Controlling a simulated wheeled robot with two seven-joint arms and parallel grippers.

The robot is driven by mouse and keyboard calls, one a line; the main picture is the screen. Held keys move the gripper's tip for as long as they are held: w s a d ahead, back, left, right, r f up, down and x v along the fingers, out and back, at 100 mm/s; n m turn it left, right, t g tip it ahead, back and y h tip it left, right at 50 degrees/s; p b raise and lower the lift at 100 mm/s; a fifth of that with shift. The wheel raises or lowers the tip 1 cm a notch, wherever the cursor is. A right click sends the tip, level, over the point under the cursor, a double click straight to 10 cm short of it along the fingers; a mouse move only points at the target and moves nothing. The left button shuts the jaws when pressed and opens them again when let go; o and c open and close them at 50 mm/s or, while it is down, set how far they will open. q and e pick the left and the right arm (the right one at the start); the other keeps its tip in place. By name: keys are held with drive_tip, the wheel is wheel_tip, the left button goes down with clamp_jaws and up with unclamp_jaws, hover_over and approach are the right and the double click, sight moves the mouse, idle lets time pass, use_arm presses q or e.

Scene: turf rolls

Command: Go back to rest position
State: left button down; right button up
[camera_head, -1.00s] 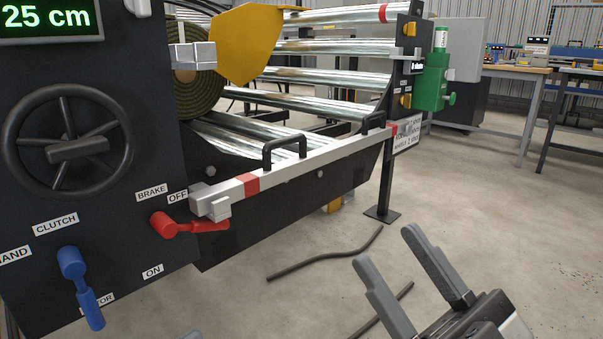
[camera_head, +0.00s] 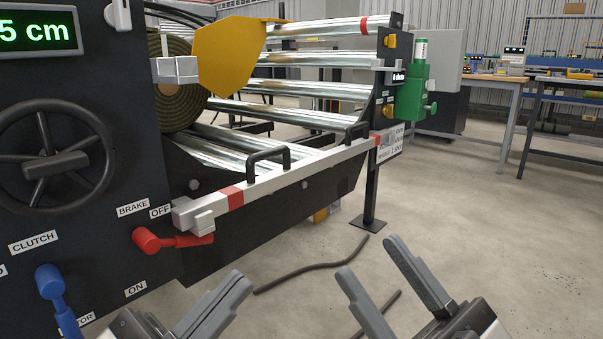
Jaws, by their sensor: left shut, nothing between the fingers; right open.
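My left gripper (camera_head: 238,284) is at the bottom of the head view, left of centre, shut with nothing held. It is in front of the dark machine's lower front, below the red brake lever (camera_head: 172,240). My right gripper (camera_head: 369,257) is at the bottom, right of centre, open and empty, with its two grey fingers apart over the floor. Both grippers appear clear of the machine. The wrists and arms are cut off by the lower edge.
The machine has a black handwheel (camera_head: 55,160), a blue clutch lever (camera_head: 60,300), a grey bar with black handles (camera_head: 225,199), metal rollers (camera_head: 300,88) and a turf roll (camera_head: 180,105). Dark hoses (camera_head: 310,272) lie on the floor. Free floor (camera_head: 480,220) extends right, with workbenches (camera_head: 485,85) behind.

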use_arm(q)
drive_tip(key=w+a+r+n+y+p, duration=0.4)
drive_tip(key=n+y+p, duration=0.55)
drive_tip(key=p, duration=1.15)
use_arm(e)
drive_tip(key=w+d+r+m+g+h, duration=0.25)
drive_tip(key=w+m+h, duration=0.25)
drive_tip(key=m+h, duration=0.3)
use_arm(q)
drive_tip(key=s+a+f+n+g+y+p, duration=0.2)
drive_tip(key=s+g+p, duration=0.4)
drive_tip(key=p, duration=1)
drive_tip(key=a+f+y, duration=0.1)
drive_tip(key=y, duration=0.1)
drive_tip(key=shift+s+n+y, duration=0.3)
drive_tip(key=shift+n+y, duration=0.05)
use_arm(e)
drive_tip(key=s+d+f+m+g+h, duration=0.1)
drive_tip(key=s+d+f+g+h, duration=0.2)
drive_tip(key=s, duration=0.5)
drive_tip(key=d+g+h, duration=0.1)
drive_tip(key=g+h, duration=0.1)
drive_tip(key=shift+f+m+g+h, duration=0.3)
drive_tip(key=shift+f+g, duration=0.05)
drive_tip(key=shift+f, duration=0.05)
drive_tip(key=shift+c, duration=0.5)
